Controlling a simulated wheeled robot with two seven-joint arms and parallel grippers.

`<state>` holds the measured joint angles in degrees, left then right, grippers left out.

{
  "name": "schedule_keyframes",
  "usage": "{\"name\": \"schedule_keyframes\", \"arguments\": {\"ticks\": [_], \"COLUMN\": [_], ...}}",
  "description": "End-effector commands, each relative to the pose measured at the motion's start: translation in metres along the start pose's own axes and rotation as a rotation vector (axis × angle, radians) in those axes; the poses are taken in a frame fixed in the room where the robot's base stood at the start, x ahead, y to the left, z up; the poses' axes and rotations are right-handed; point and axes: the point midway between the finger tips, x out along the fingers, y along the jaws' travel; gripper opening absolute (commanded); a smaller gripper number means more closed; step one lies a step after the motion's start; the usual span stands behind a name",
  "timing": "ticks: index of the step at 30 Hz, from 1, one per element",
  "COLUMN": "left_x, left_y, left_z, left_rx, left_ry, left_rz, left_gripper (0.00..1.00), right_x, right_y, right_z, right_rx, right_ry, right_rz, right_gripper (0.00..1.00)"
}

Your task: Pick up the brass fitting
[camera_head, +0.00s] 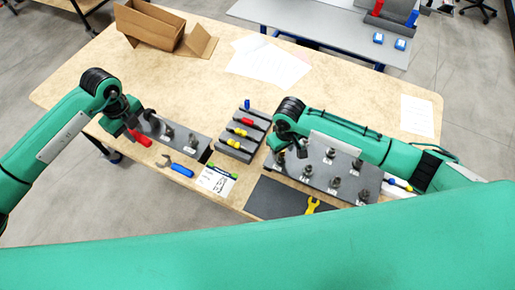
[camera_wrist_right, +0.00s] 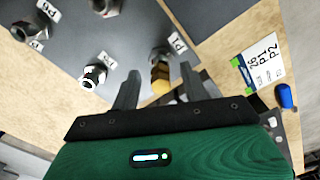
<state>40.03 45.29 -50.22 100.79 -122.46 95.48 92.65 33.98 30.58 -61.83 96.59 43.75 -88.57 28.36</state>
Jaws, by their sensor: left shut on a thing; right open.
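The brass fitting (camera_wrist_right: 161,78) stands at the label P1 on the dark grey fitting board (camera_wrist_right: 105,50). My right gripper (camera_wrist_right: 160,74) is open, with one finger on each side of the brass fitting in the right wrist view. I cannot tell whether the fingers touch it. In the head view my right gripper (camera_head: 291,150) is over the left end of the fitting board (camera_head: 318,171), and the brass colour cannot be made out there. My left gripper (camera_head: 131,122) is shut on a red-handled tool (camera_head: 141,138) at the left of the table.
Several grey metal fittings stand on the same board, close by (camera_wrist_right: 93,77). A tool rack (camera_head: 240,133) with coloured handles, a white label card (camera_head: 216,180) and a blue-handled wrench (camera_head: 181,170) lie to the left. A yellow wrench (camera_head: 312,205) lies on a dark mat (camera_head: 277,200).

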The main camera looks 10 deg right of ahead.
Motion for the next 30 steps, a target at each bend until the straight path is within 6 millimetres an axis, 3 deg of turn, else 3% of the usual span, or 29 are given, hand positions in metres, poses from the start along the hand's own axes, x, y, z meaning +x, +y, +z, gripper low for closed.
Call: {"name": "schedule_keyframes", "arguments": {"ticks": [1, 8, 22, 26, 30], "left_x": [0.000, 0.000, 0.003, 0.009, 0.018], "left_y": [0.000, 0.000, 0.000, 0.000, 0.000], "left_z": [0.000, 0.000, 0.000, 0.000, 0.000], "left_rx": [0.000, 0.000, 0.000, 0.000, 0.000], "left_ry": [0.000, 0.000, 0.000, 0.000, 0.000], "left_rz": [0.000, 0.000, 0.000, 0.000, 0.000], "left_gripper": [0.00, 0.00, 0.00, 0.00, 0.00], "right_x": [0.000, -0.001, -0.011, -0.029, -0.065], "right_y": [0.000, 0.000, 0.000, 0.000, 0.000], "right_z": [0.000, 0.000, -0.001, -0.001, -0.002], "right_rx": [0.000, 0.000, 0.001, -0.001, -0.001], "right_ry": [0.000, 0.000, 0.003, 0.005, 0.007], "right_rz": [0.000, 0.000, -0.001, 0.000, 0.000], "right_gripper": [0.45, 0.00, 0.00, 0.00, 0.00]}}
